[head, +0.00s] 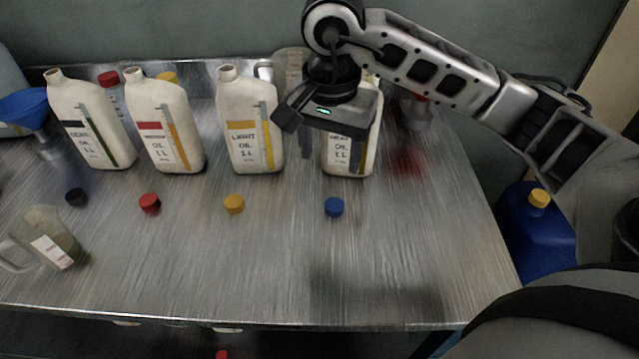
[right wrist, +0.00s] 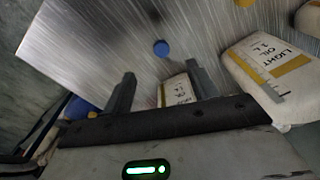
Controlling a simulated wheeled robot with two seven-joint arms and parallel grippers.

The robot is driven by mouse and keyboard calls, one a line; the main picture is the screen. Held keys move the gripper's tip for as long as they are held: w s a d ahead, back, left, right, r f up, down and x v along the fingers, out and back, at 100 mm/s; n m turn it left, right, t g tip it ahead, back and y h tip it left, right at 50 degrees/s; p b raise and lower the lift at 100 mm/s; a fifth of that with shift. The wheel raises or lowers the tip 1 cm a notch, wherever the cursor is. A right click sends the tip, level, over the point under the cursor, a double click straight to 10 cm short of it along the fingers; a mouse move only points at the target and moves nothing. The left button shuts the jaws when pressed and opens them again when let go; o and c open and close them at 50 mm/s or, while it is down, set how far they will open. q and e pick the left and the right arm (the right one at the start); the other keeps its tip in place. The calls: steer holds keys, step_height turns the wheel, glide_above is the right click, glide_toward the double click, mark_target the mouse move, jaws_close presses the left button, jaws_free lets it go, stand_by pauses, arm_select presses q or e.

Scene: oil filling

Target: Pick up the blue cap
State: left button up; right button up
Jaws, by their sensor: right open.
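The blue cap (head: 334,207) lies on the metal table in front of the rightmost oil bottle (head: 362,150). It also shows in the right wrist view (right wrist: 161,48), beyond the fingers and apart from them. My right gripper (head: 293,138) is open and empty above the table, between the light oil bottle (head: 250,130) and the rightmost bottle, partly covering the latter. In the right wrist view its two fingers (right wrist: 160,90) stand wide apart, with part of a bottle showing between them. My left gripper is not in view.
Yellow (head: 234,204), red (head: 150,203) and black (head: 76,197) caps lie in a row to the left. Two more oil bottles (head: 165,125) (head: 92,125) and a measuring jug (head: 45,240) stand left. The table's (head: 250,275) front middle is clear.

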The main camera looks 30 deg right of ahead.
glide_above(334, 205)
steer(key=s, duration=0.1)
steer(key=shift+h, duration=0.3)
steer(key=f, duration=0.9)
steer(key=shift+s+a, duration=0.1)
steer(key=shift+a, duration=0.2)
steer(key=shift+w+d+f+p, duration=0.1)
steer(key=shift+w+f+p, duration=0.1)
steer(key=shift+f, duration=0.8)
steer(key=shift+w+d+f+p, duration=0.15)
steer(key=shift+f+p, duration=0.1)
steer(key=shift+f, duration=0.8)
steer(key=shift+w+d+f+p, duration=0.1)
steer(key=shift+w+f+p, duration=0.1)
steer(key=shift+f, duration=0.8)
steer(key=shift+a, duration=0.1)
steer(key=c, duration=1.1)
